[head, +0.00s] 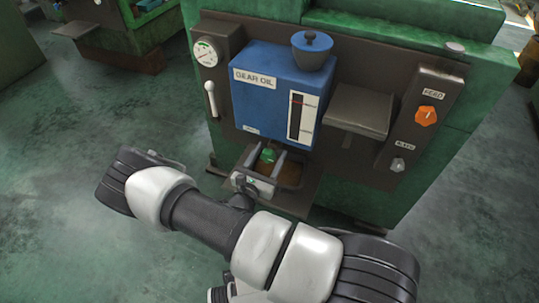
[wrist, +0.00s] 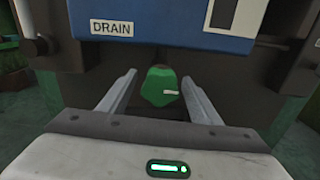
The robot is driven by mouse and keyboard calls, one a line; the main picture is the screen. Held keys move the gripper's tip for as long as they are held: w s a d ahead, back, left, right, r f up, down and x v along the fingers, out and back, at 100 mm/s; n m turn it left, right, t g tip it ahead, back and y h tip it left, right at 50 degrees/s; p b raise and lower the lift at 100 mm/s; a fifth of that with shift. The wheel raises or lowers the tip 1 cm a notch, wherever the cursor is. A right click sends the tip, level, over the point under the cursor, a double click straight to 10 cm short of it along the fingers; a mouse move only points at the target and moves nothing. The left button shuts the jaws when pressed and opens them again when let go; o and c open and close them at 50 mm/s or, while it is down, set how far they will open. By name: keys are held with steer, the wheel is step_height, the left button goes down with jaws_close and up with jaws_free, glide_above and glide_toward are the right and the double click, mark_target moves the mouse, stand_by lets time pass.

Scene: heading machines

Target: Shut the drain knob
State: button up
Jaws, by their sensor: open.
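The green drain knob (wrist: 159,88) sits below the blue gear oil tank (head: 276,92), under a white label reading DRAIN (wrist: 111,28). It has a short white mark, lying roughly level and toward its right side in the wrist view. The knob also shows small in the head view (head: 268,155). My gripper (wrist: 159,79) is open, with one finger on each side of the knob and a visible gap to each. In the head view my gripper (head: 266,160) reaches in under the tank. I cannot tell how deep the fingertips are relative to the knob.
A dark drip tray (head: 297,201) lies below the tank. A gauge (head: 205,52) and a white-knobbed lever (head: 211,98) are left of the tank. A grey ledge (head: 359,115), an orange knob (head: 426,116) and a grey knob (head: 398,164) are to the right.

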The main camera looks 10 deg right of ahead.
steer(key=c, duration=1.1)
steer(key=shift+o, duration=0.3)
steer(key=shift+n, duration=0.3)
steer(key=n+p, duration=0.1)
steer(key=n, duration=0.3)
steer(key=shift+s+d, duration=0.1)
steer(key=n+p, duration=0.1)
steer(key=n, duration=0.3)
steer(key=shift+r+n, duration=0.1)
steer(key=shift+n, duration=0.3)
steer(key=n, duration=0.4)
steer(key=shift+s+d+n+p, duration=0.1)
steer(key=shift+n+p, duration=0.2)
steer(key=shift+p, duration=0.1)
steer(key=shift+r+n, duration=0.1)
steer(key=shift+n, duration=1.8)
steer(key=shift+c, duration=0.2)
